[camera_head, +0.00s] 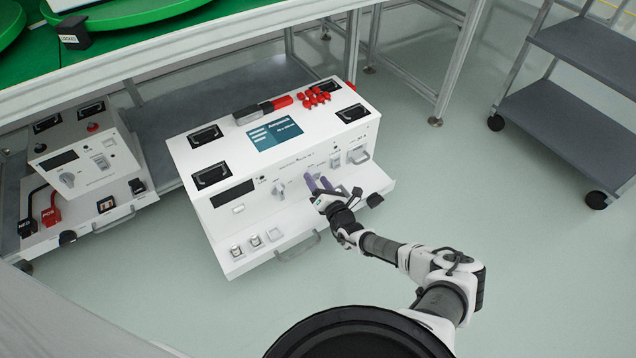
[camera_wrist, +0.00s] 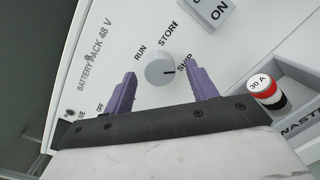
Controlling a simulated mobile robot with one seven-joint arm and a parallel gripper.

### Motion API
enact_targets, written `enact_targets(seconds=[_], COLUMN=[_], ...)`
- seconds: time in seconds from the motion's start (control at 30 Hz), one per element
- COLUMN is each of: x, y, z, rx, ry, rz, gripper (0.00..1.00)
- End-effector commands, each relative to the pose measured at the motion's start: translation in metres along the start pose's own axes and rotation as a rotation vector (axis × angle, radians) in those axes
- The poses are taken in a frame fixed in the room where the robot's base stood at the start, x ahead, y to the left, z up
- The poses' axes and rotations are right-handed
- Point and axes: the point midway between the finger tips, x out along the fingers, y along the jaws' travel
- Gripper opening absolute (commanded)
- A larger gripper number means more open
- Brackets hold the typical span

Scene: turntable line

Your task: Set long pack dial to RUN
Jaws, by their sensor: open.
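The long pack (camera_head: 215,215) is the wide white unit on the lower shelf in the head view. In the wrist view its grey round dial (camera_wrist: 158,73) sits below the "BATTERY PACK 48 V" print, with RUN, STORE and SHIP around it. The dial's dark mark points right, towards SHIP. My gripper (camera_wrist: 162,74) is open, its two purple fingers on either side of the dial with gaps; contact is not visible. In the head view my gripper (camera_head: 321,184) is at the front panel and hides the dial there.
Another knob (camera_head: 279,188) is left of my gripper on the panel. A smaller white unit (camera_head: 85,165) stands left. A grey cart (camera_head: 565,120) stands right; the floor between is clear.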

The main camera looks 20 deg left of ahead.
Motion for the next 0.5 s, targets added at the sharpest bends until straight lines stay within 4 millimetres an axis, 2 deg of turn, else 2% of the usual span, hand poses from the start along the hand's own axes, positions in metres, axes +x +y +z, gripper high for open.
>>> enact_targets(seconds=[0.2,0.5], x=[0.0001,-0.0001], y=[0.0002,0.0002], z=[-0.0001,-0.0002], rx=[0.001,0.000], ry=[0.000,0.000], rz=[0.000,0.000], gripper=[0.56,0.17])
